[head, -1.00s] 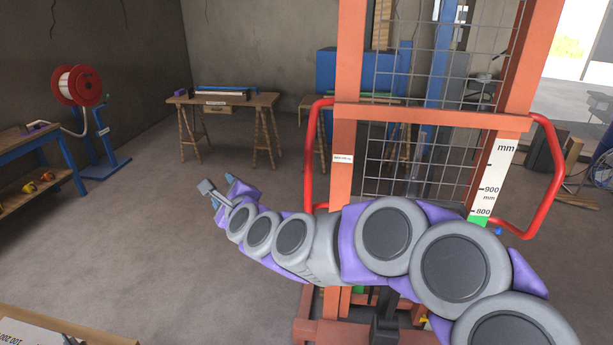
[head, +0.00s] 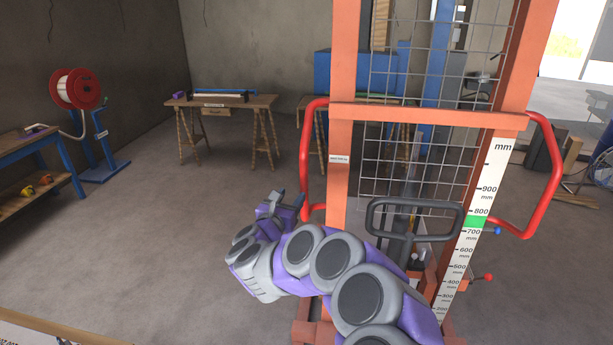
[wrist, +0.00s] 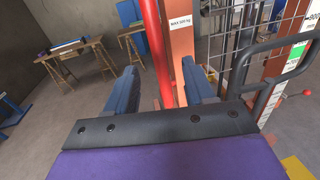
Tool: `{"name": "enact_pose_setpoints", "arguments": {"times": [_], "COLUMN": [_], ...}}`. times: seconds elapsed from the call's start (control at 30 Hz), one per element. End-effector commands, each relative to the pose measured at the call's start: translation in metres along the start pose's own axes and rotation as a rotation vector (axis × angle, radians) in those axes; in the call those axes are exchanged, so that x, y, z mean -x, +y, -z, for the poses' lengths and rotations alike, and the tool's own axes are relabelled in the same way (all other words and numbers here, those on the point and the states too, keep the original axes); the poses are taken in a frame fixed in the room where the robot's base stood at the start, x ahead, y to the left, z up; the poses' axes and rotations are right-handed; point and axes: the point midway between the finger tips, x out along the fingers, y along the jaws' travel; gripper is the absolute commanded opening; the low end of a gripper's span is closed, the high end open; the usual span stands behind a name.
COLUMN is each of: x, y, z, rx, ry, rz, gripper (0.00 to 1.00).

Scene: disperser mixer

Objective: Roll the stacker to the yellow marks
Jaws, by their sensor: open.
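The stacker is an orange upright frame (head: 340,150) with wire mesh, a red side handle on the left (head: 306,160) and another on the right (head: 555,170). A dark loop handle (head: 415,204) and a height scale (head: 490,200) with a green mark are on its near side. My gripper (head: 285,200) is open and empty, just left of the frame near the lower part of the left red handle. In the wrist view, the red handle (wrist: 157,50) shows between my open fingers (wrist: 160,82), apparently beyond their tips. A yellow floor patch (wrist: 297,168) shows at lower right.
A wooden trestle table (head: 222,101) stands against the back wall. A wooden edge (head: 50,328) is at bottom left. The concrete floor between is clear.

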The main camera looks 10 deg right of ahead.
Motion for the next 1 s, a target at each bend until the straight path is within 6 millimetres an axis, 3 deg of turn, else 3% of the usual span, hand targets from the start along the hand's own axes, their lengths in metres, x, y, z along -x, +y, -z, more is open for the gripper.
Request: {"name": "enact_pose_setpoints", "arguments": {"times": [0.6,1.0], "x": [-0.091,-0.129], "y": [-0.002,0.001], "z": [0.000,0.000], "rx": [0.002,0.004], "ry": [-0.001,-0.001], "rz": [0.001,-0.001], "gripper": [0.54,0.54]}}
